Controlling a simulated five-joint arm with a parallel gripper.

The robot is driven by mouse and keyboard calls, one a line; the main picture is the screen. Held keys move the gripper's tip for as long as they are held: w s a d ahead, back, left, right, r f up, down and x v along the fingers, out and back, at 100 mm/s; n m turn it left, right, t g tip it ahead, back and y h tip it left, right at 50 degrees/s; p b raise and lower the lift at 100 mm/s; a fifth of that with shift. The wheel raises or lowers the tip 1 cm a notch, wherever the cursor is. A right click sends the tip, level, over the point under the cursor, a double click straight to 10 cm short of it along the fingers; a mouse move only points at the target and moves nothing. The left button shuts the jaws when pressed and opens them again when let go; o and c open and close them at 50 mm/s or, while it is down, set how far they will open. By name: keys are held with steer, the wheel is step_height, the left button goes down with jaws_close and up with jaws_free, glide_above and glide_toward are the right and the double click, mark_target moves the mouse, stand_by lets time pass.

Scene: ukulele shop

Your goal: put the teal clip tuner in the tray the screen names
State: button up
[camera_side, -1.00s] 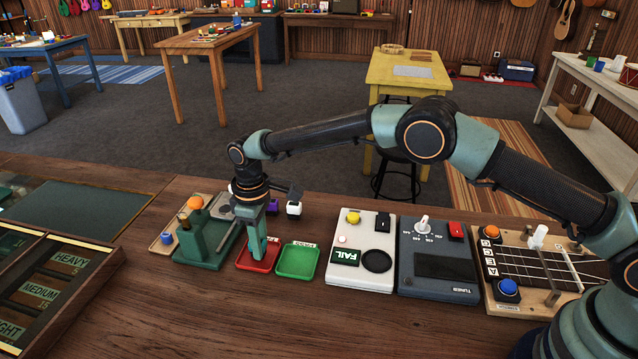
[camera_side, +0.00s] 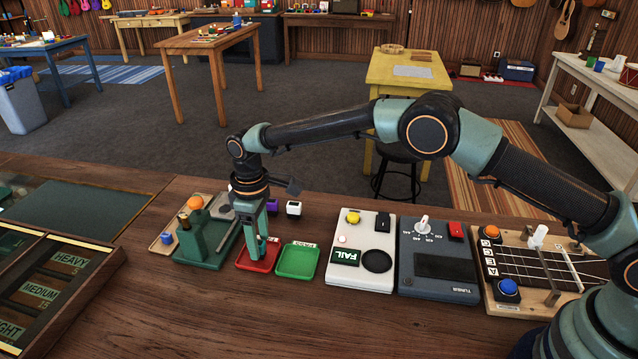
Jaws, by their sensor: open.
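My gripper (camera_side: 257,254) points down over the red tray (camera_side: 244,266), with its teal fingers apart and their tips low at the tray. I cannot make out the teal clip tuner; any teal piece between or behind the fingers blends with them. The green tray (camera_side: 297,263) stands just right of the red one and looks empty. Its small label is too small to read. The tester's screen (camera_side: 345,257) reads FAIL in white on dark green.
The white tester (camera_side: 345,280), a dark tuner box (camera_side: 437,285) and a fretboard fixture (camera_side: 545,265) stand in a row to the right. A green stand (camera_side: 205,250) is close left of the red tray.

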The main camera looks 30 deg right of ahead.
mark_target(260, 242)
step_height(260, 242, up, 11)
steer(key=s+d+r+m+t, duration=0.1)
steer(key=s+d+r+m, duration=0.15)
steer(key=d+r, duration=0.45)
steer(key=s+d+r+m+t, duration=0.2)
steer(key=s+d+r, duration=0.2)
steer(key=d+r, duration=0.3)
steer(key=s+d+f+m+t, duration=0.1)
steer(key=s+d+m, duration=0.1)
steer(key=s+d, duration=0.3)
steer(key=s+d+f+m+t, duration=0.1)
steer(key=s+d+m, duration=0.1)
steer(key=s+d, duration=0.4)
steer(key=shift+s+d+f+t, duration=0.3)
steer(key=shift+s+f, duration=0.05)
steer(key=shift+s, duration=2.3)
steer(key=shift+m, duration=0.25)
